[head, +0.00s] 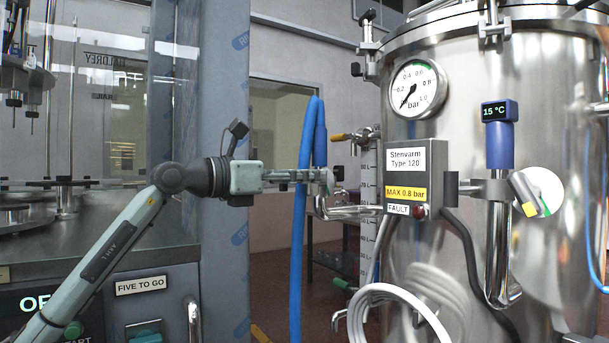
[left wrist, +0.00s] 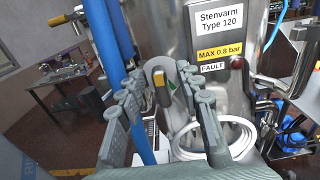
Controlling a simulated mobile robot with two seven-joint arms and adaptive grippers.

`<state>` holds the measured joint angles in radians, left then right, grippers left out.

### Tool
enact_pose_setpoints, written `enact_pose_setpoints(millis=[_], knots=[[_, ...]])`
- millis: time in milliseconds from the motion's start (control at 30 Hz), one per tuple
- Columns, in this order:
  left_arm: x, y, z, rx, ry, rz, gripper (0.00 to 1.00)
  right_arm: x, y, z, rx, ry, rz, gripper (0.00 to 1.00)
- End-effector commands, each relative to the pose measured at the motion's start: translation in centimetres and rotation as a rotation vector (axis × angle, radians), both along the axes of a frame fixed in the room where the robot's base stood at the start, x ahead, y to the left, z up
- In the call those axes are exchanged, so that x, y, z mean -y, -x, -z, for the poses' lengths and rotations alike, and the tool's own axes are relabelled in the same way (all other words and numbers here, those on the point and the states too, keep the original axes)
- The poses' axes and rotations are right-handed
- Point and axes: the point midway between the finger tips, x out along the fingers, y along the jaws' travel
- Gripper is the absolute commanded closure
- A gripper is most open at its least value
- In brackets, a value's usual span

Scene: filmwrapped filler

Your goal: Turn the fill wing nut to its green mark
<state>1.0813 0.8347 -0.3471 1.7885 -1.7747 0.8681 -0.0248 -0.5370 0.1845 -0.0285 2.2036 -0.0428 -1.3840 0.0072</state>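In the left wrist view a pale round disc with a tan wing nut (left wrist: 161,90) and a green mark (left wrist: 174,87) shows between my left fingers. The wing stands nearly upright, apart from the green mark. My left gripper (left wrist: 160,100) is open and empty, its fingers on either side of the nut in the picture. In the head view my left gripper (head: 318,178) points right toward the tank, left of the sign box. A second wing nut (head: 525,194), grey with a yellow tip, sits on a white disc with a green mark, right of the sign. No "fill" label is readable. My right gripper is not in view.
A steel tank (head: 450,250) fills the right, with a pressure gauge (head: 417,90), a sign box (head: 407,178) and a blue thermometer (head: 499,135). A blue hose (head: 300,230) hangs close to my left gripper. A coiled white hose (head: 375,295) hangs below.

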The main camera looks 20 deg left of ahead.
Motion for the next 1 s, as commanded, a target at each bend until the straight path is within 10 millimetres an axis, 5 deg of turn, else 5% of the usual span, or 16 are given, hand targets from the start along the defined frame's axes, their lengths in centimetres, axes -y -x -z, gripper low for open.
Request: enact_pose_setpoints(millis=[133,400,1000], knots=[[-0.02,0.01,0.02,0.0,0.0,0.0,0.67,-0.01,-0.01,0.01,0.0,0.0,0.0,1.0],[-0.03,0.01,0.02,0.0,0.0,0.0,1.0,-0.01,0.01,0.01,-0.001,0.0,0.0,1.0],[0.09,0.13,0.17,0.081,-0.105,0.0,1.0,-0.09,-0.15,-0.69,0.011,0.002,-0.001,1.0]])
